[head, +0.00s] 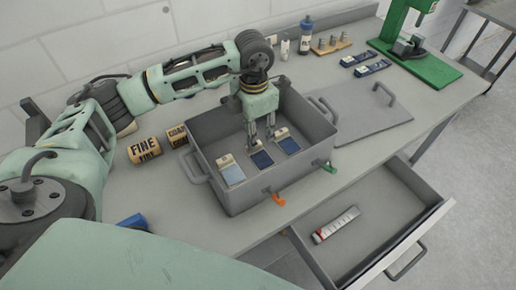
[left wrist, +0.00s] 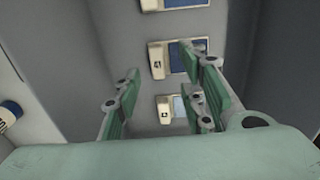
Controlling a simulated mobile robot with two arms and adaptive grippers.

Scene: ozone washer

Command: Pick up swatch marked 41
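Three swatches lie in the grey bin in the head view: a light blue one (head: 233,175) at left, a dark blue one (head: 262,160) in the middle and another dark blue one (head: 289,146) at right. In the left wrist view the middle swatch (left wrist: 158,62) bears a small mark that looks like 41, though it is hard to read. The light blue swatch (left wrist: 166,112) shows below it, the third (left wrist: 150,5) at the top edge. My left gripper (head: 262,138) is open and empty, pointing down into the bin just above the middle swatch. My right gripper is not in view.
The grey bin (head: 212,125) has high walls around the swatches. Its lid (head: 365,112) lies to the right. An open drawer (head: 375,225) is in front. Rolls marked FINE (head: 144,150) and COARSE (head: 178,138) stand left. A green press (head: 425,60) stands at the back right.

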